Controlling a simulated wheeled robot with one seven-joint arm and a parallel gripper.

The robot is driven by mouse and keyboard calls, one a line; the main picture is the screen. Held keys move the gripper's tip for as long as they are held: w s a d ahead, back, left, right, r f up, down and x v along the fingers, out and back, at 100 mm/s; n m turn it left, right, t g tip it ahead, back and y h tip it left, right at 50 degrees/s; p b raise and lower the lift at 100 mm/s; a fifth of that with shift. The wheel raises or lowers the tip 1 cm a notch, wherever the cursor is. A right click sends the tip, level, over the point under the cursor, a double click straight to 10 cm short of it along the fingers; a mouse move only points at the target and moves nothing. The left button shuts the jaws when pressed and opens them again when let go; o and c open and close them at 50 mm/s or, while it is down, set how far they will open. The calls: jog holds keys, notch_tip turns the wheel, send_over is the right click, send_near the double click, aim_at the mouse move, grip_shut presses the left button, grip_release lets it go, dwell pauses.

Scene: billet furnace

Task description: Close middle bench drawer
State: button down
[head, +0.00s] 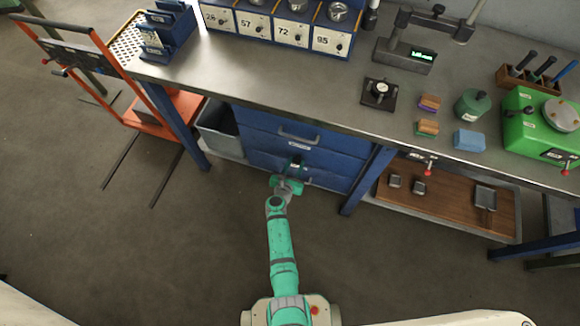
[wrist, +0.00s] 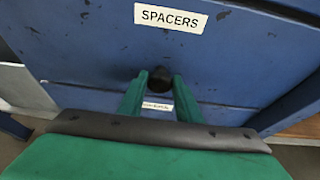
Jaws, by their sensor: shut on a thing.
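The blue drawer unit under the bench has stacked drawers. The top drawer (head: 262,125) has a pale bar handle with a label under it. The middle drawer (head: 262,143) is below it; I cannot tell how far it stands out. My gripper (head: 295,166) is at the drawer fronts, hiding part of the lower ones. In the wrist view, my gripper (wrist: 160,85) is shut on a dark rounded part, which looks like a drawer handle (wrist: 160,77). A label reading SPACERS (wrist: 171,17) is on the blue front above it. Another small label shows between the fingers.
Blue bench legs (head: 368,180) flank the drawers. A grey bin (head: 220,130) stands left, beside an orange trolley (head: 172,122). A wooden lower shelf (head: 450,205) is at right. The bench top (head: 290,83) carries a scale, blocks and a green machine (head: 540,125). The floor in front is clear.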

jog(key=shift+w+r, duration=0.1)
jog(key=shift+w, duration=0.05)
jog(key=c, duration=1.3)
grip_release()
jog(key=shift+c, duration=0.2)
jog(key=v, duration=1)
jog(key=shift+s, duration=0.4)
jog(key=shift+a, duration=0.15)
